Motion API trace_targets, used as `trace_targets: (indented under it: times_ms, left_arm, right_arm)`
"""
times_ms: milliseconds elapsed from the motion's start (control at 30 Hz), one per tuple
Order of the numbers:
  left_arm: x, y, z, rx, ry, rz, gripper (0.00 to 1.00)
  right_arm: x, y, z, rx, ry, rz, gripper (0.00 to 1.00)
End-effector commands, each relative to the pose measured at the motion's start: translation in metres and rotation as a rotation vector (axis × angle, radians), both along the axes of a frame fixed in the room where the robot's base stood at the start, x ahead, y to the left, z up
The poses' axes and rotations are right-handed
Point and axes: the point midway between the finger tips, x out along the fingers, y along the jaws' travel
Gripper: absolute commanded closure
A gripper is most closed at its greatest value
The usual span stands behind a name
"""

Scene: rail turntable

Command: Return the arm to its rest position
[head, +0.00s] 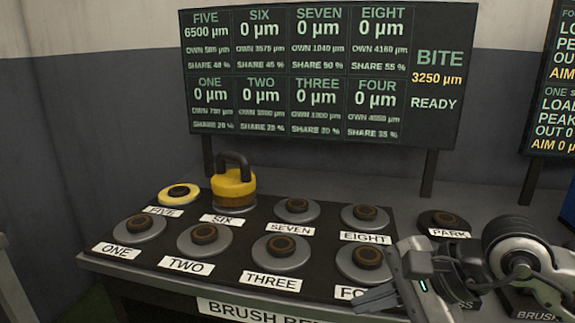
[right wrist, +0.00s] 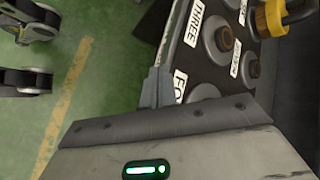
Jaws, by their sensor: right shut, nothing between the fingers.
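My right gripper (head: 374,292) is at the lower right of the head view, beside the FOUR station (head: 366,262) and over the bench's front right part. Its fingers are shut with nothing between them. The right wrist view shows the gripper's grey body in front, with the fingertips (right wrist: 155,88) near the FOUR label (right wrist: 180,86). My right arm (head: 520,260) comes in from the right edge and covers part of the FOUR label. My left gripper is not in view.
A yellow handled weight (head: 233,188) stands on the SIX station. The FIVE station (head: 179,193) is yellow; the other numbered pads are grey. PARK (head: 440,222) is a dark pad at right. The display board (head: 416,125) stands behind, reading FIVE 6500 µm, BITE 3250 µm, READY.

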Motion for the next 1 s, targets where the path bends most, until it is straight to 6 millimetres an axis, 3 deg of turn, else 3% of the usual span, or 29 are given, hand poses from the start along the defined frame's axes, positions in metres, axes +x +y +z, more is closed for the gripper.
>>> trace_targets:
  times_ms: [33,100,200,267,333,367,467,500,600,733,867,1000]
  left_arm:
    - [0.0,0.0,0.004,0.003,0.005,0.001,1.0]
    - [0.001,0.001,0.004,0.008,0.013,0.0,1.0]
    - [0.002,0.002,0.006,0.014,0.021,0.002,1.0]
    - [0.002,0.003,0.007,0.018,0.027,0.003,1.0]
    - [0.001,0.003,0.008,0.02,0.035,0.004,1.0]
    - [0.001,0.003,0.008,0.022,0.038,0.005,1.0]
    - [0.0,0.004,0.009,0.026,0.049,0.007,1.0]
    - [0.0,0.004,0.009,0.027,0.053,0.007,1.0]
    - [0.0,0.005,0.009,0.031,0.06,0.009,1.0]
    - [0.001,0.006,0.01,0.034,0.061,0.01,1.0]
    - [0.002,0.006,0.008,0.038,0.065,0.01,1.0]
    - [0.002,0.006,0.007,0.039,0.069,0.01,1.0]
  right_arm:
    - [-0.022,0.035,0.003,0.222,0.166,0.002,1.0]
    - [-0.046,0.073,0.021,0.556,0.437,-0.035,1.0]
    - [-0.056,0.094,0.054,1.012,0.861,-0.155,1.0]
    - [-0.048,0.091,0.067,1.275,1.132,-0.26,1.0]
    - [-0.032,0.075,0.068,1.573,1.455,-0.412,1.0]
    - [-0.024,0.066,0.062,1.697,1.596,-0.486,1.0]
    - [-0.007,0.029,0.014,2.105,2.057,-0.777,1.0]
    - [-0.007,0.015,-0.015,-2.043,-2.015,0.82,1.0]
    - [-0.025,-0.007,-0.083,-1.663,-1.653,0.78,1.0]
    - [-0.066,-0.017,-0.148,-1.335,-1.312,0.716,1.0]
    - [-0.099,-0.017,-0.182,-1.149,-1.113,0.668,1.0]
    - [-0.113,-0.016,-0.194,-1.078,-1.038,0.646,1.0]
